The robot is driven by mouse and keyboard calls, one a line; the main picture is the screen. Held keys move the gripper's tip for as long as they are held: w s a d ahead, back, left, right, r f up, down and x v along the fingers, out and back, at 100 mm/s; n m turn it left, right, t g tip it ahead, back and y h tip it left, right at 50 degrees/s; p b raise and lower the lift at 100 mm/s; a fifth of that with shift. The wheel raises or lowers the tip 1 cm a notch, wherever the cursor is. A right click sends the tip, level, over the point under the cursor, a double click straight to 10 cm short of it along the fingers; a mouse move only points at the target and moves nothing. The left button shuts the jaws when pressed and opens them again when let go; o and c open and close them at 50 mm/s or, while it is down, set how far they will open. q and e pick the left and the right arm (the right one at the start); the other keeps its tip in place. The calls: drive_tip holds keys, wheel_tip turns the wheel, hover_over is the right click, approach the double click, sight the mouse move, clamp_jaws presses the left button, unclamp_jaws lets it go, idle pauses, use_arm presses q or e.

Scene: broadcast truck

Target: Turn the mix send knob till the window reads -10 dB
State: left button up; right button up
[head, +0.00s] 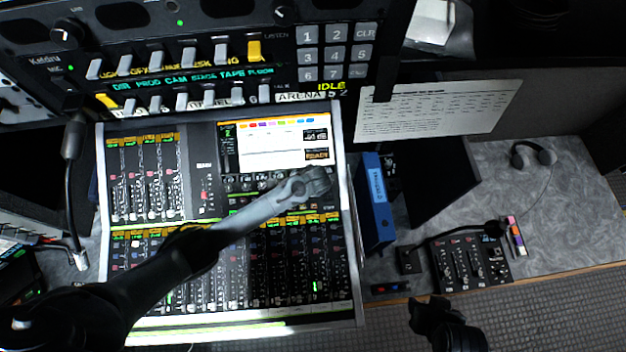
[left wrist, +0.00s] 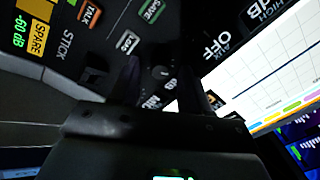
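My left gripper (head: 318,180) reaches across the mixing console to the controls below the right side of its screen. In the left wrist view, a small dark round knob (left wrist: 160,72) with a light mark sits between its fingers. The fingers stand apart; whether they touch the knob is too dark to tell. A lit window (left wrist: 19,42) at upper left in that view reads -60 dB, beside an amber SPARE label (left wrist: 38,40). Two small readouts (head: 316,145) right of the screen are hard to read in the head view. My right gripper (head: 437,312) is dark, low in the picture.
The console screen (head: 265,148) is lit. Fader banks (head: 145,185) lie left and below. A switch panel with a keypad (head: 335,50) stands above. A blue binder (head: 376,205) stands close on the right. A small control box (head: 465,260) and headset (head: 533,154) lie further right.

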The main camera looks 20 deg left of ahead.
use_arm(q)
drive_tip(key=v, duration=1)
drive_tip(key=shift+s+r, duration=0.15)
drive_tip(key=shift+r, duration=0.25)
